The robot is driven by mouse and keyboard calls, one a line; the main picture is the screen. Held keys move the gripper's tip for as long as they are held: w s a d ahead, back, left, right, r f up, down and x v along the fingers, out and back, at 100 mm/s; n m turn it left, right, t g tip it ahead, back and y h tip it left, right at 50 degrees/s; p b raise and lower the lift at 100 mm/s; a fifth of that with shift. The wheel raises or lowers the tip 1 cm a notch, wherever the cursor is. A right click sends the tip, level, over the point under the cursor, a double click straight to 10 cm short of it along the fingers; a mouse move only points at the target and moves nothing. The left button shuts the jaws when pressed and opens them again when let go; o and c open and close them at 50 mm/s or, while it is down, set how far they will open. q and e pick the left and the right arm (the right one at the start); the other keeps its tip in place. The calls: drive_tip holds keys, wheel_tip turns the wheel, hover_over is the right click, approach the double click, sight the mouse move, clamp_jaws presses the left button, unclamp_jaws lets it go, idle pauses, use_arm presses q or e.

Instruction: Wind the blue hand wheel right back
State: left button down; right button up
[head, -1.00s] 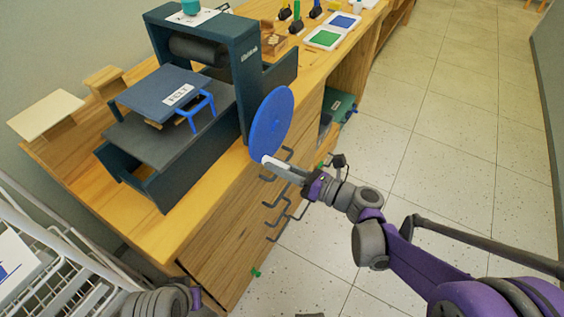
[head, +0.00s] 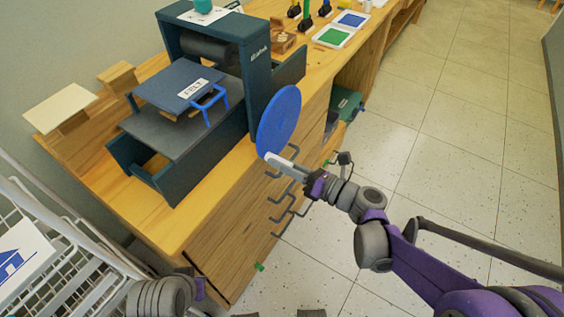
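The blue hand wheel (head: 279,120) is a flat disc on the right side of the dark teal press (head: 215,48). My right gripper (head: 272,160) reaches the wheel's lower edge from the right. Its pale fingers overlap the rim in the picture; I cannot tell whether they are closed on the wheel's handle, which is hidden. The press bed (head: 170,127) is grey and carries a dark block labelled FELT (head: 180,84) with a blue handle (head: 211,104). My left arm shows at the bottom left, and its gripper fingers are not visible.
A white wire rack (head: 72,262) stands at lower left. Green and blue ink trays (head: 334,36) lie farther back. The tiled floor (head: 450,150) at right is clear.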

drive_tip(key=o, duration=0.4)
drive_tip(key=shift+p+v, duration=0.55)
drive_tip(key=shift+v, duration=4.85)
